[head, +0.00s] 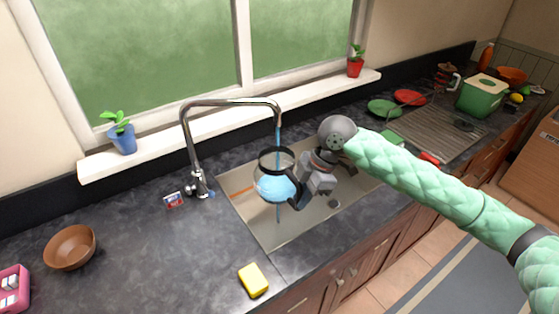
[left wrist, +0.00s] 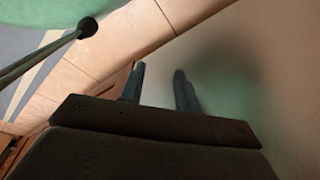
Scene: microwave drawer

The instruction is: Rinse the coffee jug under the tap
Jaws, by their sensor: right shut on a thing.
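The glass coffee jug (head: 272,187), with a dark rim and dark handle, hangs above the sink (head: 285,238) under the spout of the chrome tap (head: 232,103). A thin blue stream falls from the spout into the jug, and blue water shows inside it. A blue streak also shows below the jug. My right gripper (head: 303,197) is shut on the jug at its handle side; the exact finger contact is partly hidden. My left gripper (left wrist: 158,85) shows only in the left wrist view, its two dark fingers apart with nothing between them.
A yellow sponge (head: 253,280) lies on the counter near the sink's front corner. A brown bowl (head: 70,247) and a small packet (head: 173,200) are left of the sink. Plates, a drainer (head: 432,134) and a green box (head: 483,97) stand to the right.

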